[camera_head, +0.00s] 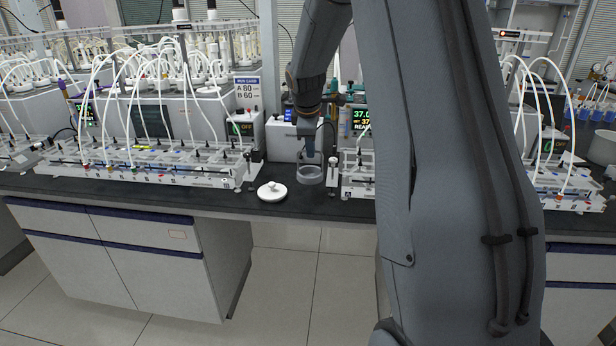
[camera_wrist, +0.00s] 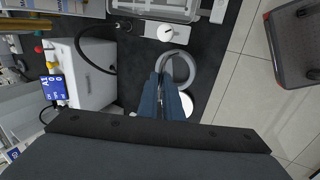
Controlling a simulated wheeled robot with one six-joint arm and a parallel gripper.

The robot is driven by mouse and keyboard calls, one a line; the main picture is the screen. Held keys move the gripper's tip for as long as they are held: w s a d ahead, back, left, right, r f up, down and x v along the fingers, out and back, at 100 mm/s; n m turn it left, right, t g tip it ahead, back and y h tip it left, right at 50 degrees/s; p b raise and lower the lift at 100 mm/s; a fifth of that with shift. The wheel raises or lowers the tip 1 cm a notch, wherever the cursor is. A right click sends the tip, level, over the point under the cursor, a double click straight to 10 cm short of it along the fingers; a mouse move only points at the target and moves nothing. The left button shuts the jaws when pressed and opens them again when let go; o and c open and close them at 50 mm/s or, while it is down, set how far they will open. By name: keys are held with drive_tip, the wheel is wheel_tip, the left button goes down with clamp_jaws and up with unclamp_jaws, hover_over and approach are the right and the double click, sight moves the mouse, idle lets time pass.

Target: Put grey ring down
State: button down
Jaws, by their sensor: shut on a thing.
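The grey ring (camera_head: 310,178) is at the black bench top, between the two racks in the head view. My gripper (camera_head: 311,158) reaches down to it from above and is shut on its rim. In the wrist view the fingers (camera_wrist: 161,80) meet the left side of the ring (camera_wrist: 189,68), and dark bench shows through its middle. The ring looks about level and very low; I cannot tell whether it touches the bench. The fingers hide part of its rim.
A white round lid with a knob (camera_head: 271,191) lies left of the ring, close to it. A rack of tubes (camera_head: 150,165) stands further left, and another rack (camera_head: 358,175) close on the right. A white device (camera_head: 284,140) stands behind. The bench's front edge is near.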

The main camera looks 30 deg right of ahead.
wheel_tip(320, 180, down, 7)
drive_tip(key=p, duration=0.1)
drive_tip(key=shift+a, duration=0.25)
drive_tip(key=shift+w, duration=0.1)
drive_tip(key=c, duration=1.9)
unclamp_jaws()
drive_tip(key=shift+f, duration=0.1)
drive_tip(key=shift+c, duration=0.2)
drive_tip(key=b+v, duration=0.2)
drive_tip(key=v, duration=1)
drive_tip(key=s+a+f+m+g+y, duration=0.1)
drive_tip(key=s+a+f+m, duration=0.2)
drive_tip(key=s, duration=0.6)
drive_tip(key=s+a+f+m+g, duration=0.1)
drive_tip(key=s+a+f+m, duration=0.3)
drive_tip(key=s+a, duration=0.4)
drive_tip(key=s+a+f+m+g+y, duration=0.1)
drive_tip(key=s+a+f+m, duration=0.3)
drive_tip(key=s, duration=0.7)
drive_tip(key=shift+s+a+f+y, duration=0.15)
drive_tip(key=shift+a+f+y, duration=0.15)
drive_tip(key=shift+a+f, duration=0.55)
